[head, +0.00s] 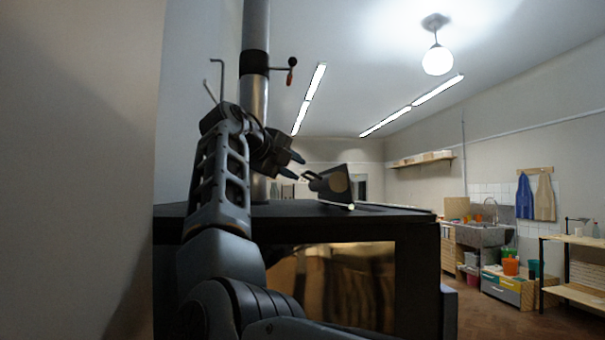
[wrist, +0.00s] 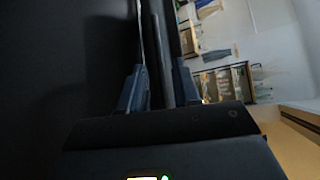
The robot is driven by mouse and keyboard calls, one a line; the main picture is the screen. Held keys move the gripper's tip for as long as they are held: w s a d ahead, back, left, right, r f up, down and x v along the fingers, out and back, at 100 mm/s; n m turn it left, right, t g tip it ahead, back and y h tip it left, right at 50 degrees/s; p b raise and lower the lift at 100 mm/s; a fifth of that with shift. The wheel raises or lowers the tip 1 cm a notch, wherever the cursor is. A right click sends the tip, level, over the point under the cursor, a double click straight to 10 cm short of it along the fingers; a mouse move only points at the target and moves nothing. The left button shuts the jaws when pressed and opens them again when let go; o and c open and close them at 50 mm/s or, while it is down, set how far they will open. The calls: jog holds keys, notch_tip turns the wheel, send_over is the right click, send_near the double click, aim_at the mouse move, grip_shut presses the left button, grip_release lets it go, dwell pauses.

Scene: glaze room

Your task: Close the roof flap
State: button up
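The roof flap (head: 330,187) is a dark tilted plate with a pale round patch, standing raised above the black top of a boxy kiln or stove (head: 345,219). My gripper (head: 303,167) is just left of the flap, above the top, with its fingers pointing right toward it. In the wrist view my gripper (wrist: 160,92) has its two fingers apart. A narrow dark edge, seemingly the flap (wrist: 160,45), runs between and beyond them. I cannot tell whether either finger touches it.
A metal flue pipe (head: 255,95) with a red-tipped lever (head: 291,70) rises close behind my arm. A pale wall (head: 75,170) stands near on the left. A glazed window (head: 340,285) fills the front below. A sink (head: 482,234) and shelf (head: 575,252) stand far right.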

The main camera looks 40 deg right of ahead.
aim_at(305, 174)
jog(key=shift+p+x, duration=0.55)
jog(key=shift+x, duration=2.1)
jog(key=shift+c, duration=0.4)
grip_shut()
